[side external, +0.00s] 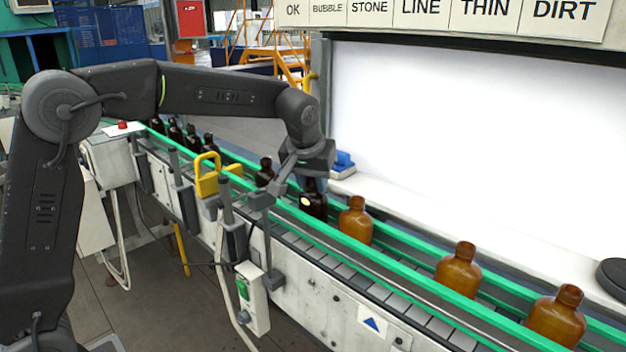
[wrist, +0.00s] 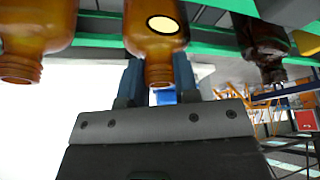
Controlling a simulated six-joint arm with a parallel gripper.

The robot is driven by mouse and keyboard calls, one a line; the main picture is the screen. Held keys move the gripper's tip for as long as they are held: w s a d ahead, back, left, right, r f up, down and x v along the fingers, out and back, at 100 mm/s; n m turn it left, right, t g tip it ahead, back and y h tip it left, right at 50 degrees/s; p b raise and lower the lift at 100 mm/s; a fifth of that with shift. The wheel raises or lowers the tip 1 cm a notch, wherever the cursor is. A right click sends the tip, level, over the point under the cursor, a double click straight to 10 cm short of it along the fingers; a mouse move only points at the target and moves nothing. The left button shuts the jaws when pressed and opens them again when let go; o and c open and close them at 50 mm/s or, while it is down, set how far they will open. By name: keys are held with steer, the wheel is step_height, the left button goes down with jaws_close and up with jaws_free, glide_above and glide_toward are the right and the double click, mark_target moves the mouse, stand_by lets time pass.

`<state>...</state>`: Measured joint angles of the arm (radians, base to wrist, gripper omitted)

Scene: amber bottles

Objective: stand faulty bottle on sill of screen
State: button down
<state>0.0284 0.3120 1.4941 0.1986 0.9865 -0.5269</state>
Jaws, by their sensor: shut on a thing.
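The bottle with a round cream sticker (side external: 317,208) is upright on the conveyor, between the green rails, and looks dark in the side view. In the wrist view this bottle (wrist: 153,35) is amber, with its neck between my fingers. My gripper (side external: 312,180) is above it, shut on its neck; the gripper also shows in the wrist view (wrist: 158,78). The bright white screen (side external: 470,130) stands behind the conveyor. Its pale sill (side external: 405,212) runs along its foot. Whether the bottle's base touches the belt is hidden by the rail.
Amber bottles (side external: 356,222) stand to the right on the belt, and darker ones (side external: 265,172) to the left. A blue object (side external: 343,161) sits on the sill's left end, a black disc (side external: 612,274) on its right. The sill between is clear. A yellow padlock-like piece (side external: 207,175) is near the front rail.

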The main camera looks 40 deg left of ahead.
steer(key=shift+f, duration=0.15)
steer(key=c, duration=0.9)
jaws_free()
steer(key=shift+o, duration=0.2)
steer(key=shift+v, duration=7)
steer(key=s+f+m, duration=0.2)
steer(key=s+f, duration=0.1)
steer(key=s, duration=0.8)
steer(key=shift+s+a+t+h, duration=0.3)
steer(key=shift+a+t+h, duration=0.05)
steer(key=shift+t+h, duration=0.05)
steer(key=shift+o, duration=0.4)
steer(key=s+f+m+h, duration=0.1)
steer(key=s+f+m, duration=0.1)
steer(key=s+f, duration=0.8)
steer(key=s, duration=0.3)
steer(key=shift+f+m+t, duration=0.25)
steer(key=shift+m+t, duration=0.05)
steer(key=shift+m, duration=0.1)
